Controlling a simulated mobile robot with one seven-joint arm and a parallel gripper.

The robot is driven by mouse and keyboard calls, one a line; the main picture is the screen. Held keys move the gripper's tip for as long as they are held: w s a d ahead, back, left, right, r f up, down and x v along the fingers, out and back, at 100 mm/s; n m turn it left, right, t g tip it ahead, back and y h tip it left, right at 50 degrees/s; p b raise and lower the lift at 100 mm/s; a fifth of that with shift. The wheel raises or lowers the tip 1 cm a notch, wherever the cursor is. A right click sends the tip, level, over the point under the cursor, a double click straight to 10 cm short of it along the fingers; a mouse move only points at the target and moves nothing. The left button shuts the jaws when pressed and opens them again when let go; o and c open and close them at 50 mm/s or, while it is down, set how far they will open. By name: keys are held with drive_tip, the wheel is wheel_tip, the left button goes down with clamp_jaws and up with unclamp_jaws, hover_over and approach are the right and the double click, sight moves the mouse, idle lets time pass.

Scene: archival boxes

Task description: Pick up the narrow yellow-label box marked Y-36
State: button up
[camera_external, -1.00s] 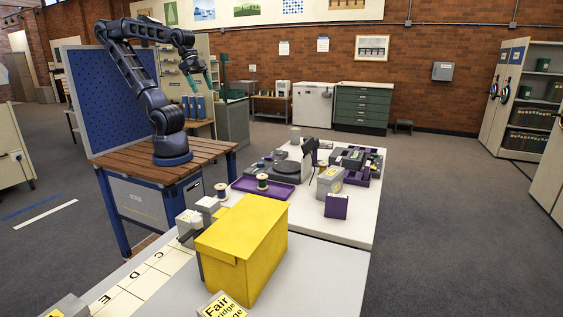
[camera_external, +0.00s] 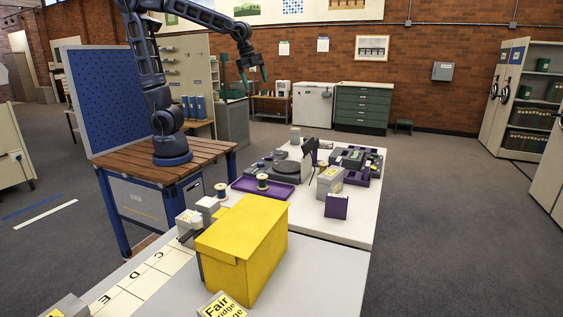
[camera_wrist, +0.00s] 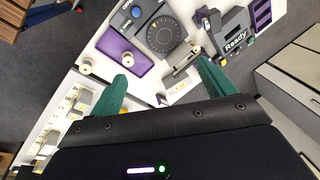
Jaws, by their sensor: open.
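My gripper (camera_external: 253,77) is raised high above the table's far end, with its green fingers pointing down. In the wrist view my gripper (camera_wrist: 164,84) shows its two fingers spread wide with nothing between them. Several grey boxes with yellow labels stand on the white table: one grey box (camera_external: 330,182) at the right middle, one grey box (camera_external: 188,222) behind the yellow case, and one grey box (camera_external: 70,307) at the near left corner. Small yellow-labelled boxes (camera_wrist: 82,101) also show at left in the wrist view. I cannot read Y-36 on any of them.
A large yellow case (camera_external: 246,250) stands on the near table. A purple tray (camera_external: 264,189) with spools, a grey round device (camera_external: 287,168) and a small purple box (camera_external: 337,206) lie beyond it. A lettered strip (camera_external: 140,283) runs along the left edge. The air around the gripper is clear.

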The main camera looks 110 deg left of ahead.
drive_tip(key=w+a+f+m+g, duration=0.1)
drive_tip(key=w+a+f+m, duration=0.15)
drive_tip(key=a, duration=0.45)
drive_tip(key=w+a+f+m, duration=0.1)
drive_tip(key=w+a+f, duration=0.1)
drive_tip(key=w+a, duration=0.3)
drive_tip(key=m+g+h, duration=0.1)
drive_tip(key=m+h, duration=0.1)
drive_tip(key=m, duration=0.5)
approach(295, 136)
drive_tip(key=shift+w+a+r, duration=0.1)
drive_tip(key=shift+w+a, duration=0.05)
drive_tip(key=shift+a, duration=0.3)
drive_tip(key=shift+w+a+r, duration=0.1)
drive_tip(key=shift+w+a, duration=0.05)
drive_tip(key=shift+a, duration=0.3)
drive_tip(key=shift+s+a+f, duration=0.15)
drive_tip(key=shift+a+f, duration=0.15)
drive_tip(key=shift+f, duration=0.25)
wheel_tip(295, 136, down, 5)
drive_tip(key=shift+f, duration=0.1)
drive_tip(key=shift+s+f, duration=0.15)
drive_tip(key=shift+f, duration=1.1)
drive_tip(key=shift+s+f, duration=0.2)
drive_tip(key=shift+f, duration=1.1)
drive_tip(key=c, duration=1.2)
drive_tip(key=shift+r, duration=0.1)
